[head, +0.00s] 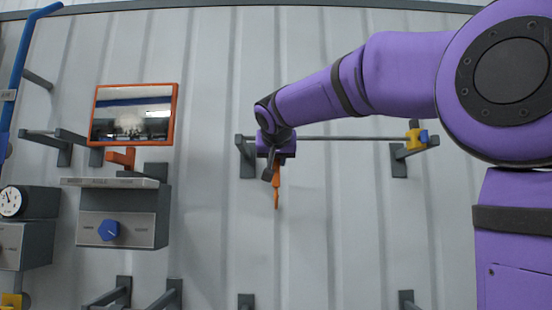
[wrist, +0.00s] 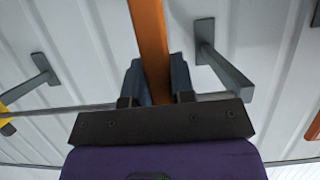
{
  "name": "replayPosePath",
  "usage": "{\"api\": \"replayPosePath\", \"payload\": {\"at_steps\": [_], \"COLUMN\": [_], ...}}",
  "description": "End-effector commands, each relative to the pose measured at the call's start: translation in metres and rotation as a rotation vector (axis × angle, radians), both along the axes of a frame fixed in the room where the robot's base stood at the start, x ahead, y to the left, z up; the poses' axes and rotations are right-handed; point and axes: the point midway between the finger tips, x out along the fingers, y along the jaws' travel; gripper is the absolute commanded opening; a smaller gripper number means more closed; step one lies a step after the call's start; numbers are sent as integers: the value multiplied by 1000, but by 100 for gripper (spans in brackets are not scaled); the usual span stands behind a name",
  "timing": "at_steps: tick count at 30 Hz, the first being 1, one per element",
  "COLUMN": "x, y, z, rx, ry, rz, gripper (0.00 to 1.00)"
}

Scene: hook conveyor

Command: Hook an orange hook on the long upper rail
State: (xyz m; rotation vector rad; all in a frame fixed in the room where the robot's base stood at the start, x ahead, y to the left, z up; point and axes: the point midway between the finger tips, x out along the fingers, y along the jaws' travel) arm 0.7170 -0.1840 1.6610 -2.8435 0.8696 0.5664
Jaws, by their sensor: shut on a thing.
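The long upper rail (head: 350,138) is a thin grey bar in front of the corrugated wall, held by a bracket at each end. My gripper (head: 275,165) is at the left part of the rail, near the left bracket (head: 246,158). An orange hook (head: 276,192) hangs down below my gripper in the head view. In the wrist view the orange hook (wrist: 150,45) stands between the two dark fingers (wrist: 155,85), which are shut on it. The rail (wrist: 60,107) passes close by the fingers there. I cannot tell whether the hook touches the rail.
At left are an orange-framed mirror or screen (head: 133,115), a grey box with a blue knob (head: 122,215) and a gauge box (head: 25,235). More brackets (head: 135,295) are below.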

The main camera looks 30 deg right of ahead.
Motion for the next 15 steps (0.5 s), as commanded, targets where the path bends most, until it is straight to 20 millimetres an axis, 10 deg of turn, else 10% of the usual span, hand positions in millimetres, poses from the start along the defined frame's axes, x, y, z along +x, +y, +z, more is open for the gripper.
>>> {"api": "replayPosePath", "payload": {"at_steps": [15], "x": [30], "y": [-20], "z": [-1], "rx": [0], "ry": [0], "rz": [-1], "gripper": [0]}}
